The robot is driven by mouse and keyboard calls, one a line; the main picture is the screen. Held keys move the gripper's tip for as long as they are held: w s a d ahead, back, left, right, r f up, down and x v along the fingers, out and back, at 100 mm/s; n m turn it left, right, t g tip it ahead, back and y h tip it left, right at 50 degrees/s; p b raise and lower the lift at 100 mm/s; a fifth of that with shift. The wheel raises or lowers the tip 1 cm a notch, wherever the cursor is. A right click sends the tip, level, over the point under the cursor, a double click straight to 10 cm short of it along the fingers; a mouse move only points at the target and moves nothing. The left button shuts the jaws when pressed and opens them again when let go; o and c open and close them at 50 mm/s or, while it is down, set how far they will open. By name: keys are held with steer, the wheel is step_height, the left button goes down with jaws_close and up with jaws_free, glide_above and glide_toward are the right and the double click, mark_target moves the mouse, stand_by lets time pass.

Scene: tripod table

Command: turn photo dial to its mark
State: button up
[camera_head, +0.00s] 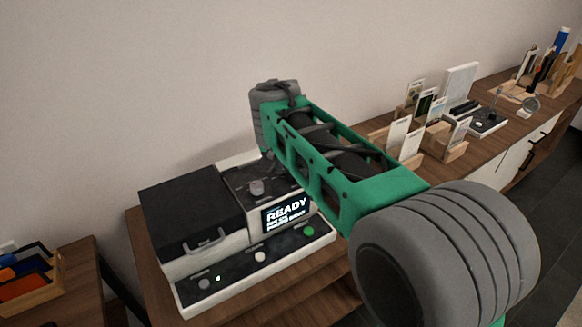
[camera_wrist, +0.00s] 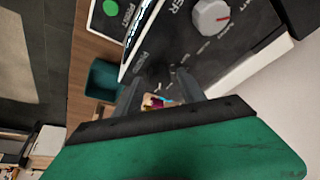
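A white and black machine stands on the wooden table, with a screen (camera_head: 286,214) reading READY. A grey round dial (camera_head: 257,187) sits on its dark upper panel. A grey dial with a red mark (camera_wrist: 210,17) shows in the wrist view, with markings around it and a label ending in "ER". A small blurred label that may read PHOTO lies near my gripper (camera_wrist: 162,76). The fingers are apart over the dark panel, with no dial visible between them. In the head view my green arm hides the fingertips and part of the panel. I cannot identify the photo dial for certain.
The machine has a black lid (camera_head: 193,211) with a handle at left and a front strip with a green button (camera_head: 308,230) and pale knobs. Card stands and small tools crowd the right table. A tray of coloured items (camera_head: 30,275) is at left.

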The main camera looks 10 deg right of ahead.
steer(key=p+v, duration=0.1)
steer(key=v, duration=0.6)
steer(key=shift+s+a+r, duration=0.1)
steer(key=shift+s+r, duration=0.1)
steer(key=shift+r, duration=0.15)
steer(key=s+f+n+p, duration=0.2)
steer(key=s, duration=0.3)
steer(key=s+d+f+n+y+p, duration=0.1)
steer(key=s+f+p, duration=0.1)
steer(key=s, duration=0.4)
steer(key=s+f+n+y+p, duration=0.1)
steer(key=s+f+n, duration=0.1)
steer(key=s+f, duration=0.2)
steer(key=shift+s+d+f+n+g+p, duration=0.1)
steer(key=shift+s+n+g+p, duration=0.1)
steer(key=shift+s, duration=0.35)
steer(key=shift+s+d+f+n+g+p, duration=0.1)
steer(key=shift+s+f+g+p, duration=0.1)
steer(key=shift+s, duration=0.3)
steer(key=shift+r, duration=0.1)
